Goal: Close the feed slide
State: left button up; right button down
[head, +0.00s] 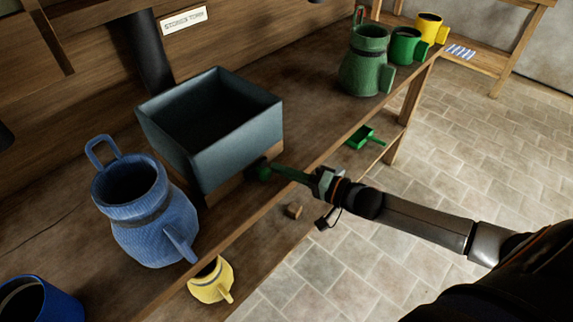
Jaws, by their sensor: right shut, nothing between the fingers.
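An open blue-grey box-shaped hopper (175,135) stands on the wooden bench on a wooden base (230,187). A dark green rod (290,174) with a rounded end projects from low on the hopper's right side, and I take it for the feed slide's handle. How far the slide stands out cannot be told. My right gripper (315,182) is shut, with its tip at the outer end of the green rod. It holds nothing, and whether it touches the rod is unclear. My left gripper is not in view.
A blue jug (135,215) stands left of the hopper and a green jug (366,65) behind it to the right. Green (405,48) and yellow (430,28) mugs stand at the far end. A yellow jug (211,283), wooden block (294,210) and green scoop (362,138) are lower down.

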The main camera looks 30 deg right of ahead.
aim_at(265, 197)
jog(key=a, duration=0.1)
jog(key=s+a+p, duration=0.1)
jog(key=a, duration=0.1)
jog(key=a+p, duration=0.1)
jog(key=a, duration=0.1)
jog(key=shift+s+r, duration=0.25)
jog(key=shift+s, duration=0.1)
jog(key=shift+s+a+f+p, duration=0.15)
jog(key=shift+s+a+p, duration=0.05)
jog(key=shift+a+p, duration=0.2)
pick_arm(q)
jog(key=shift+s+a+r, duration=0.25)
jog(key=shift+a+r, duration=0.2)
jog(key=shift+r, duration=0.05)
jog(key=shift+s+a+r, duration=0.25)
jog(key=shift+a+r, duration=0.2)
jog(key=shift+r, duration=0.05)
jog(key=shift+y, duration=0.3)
pick_arm(e)
jog(key=shift+f, duration=0.1)
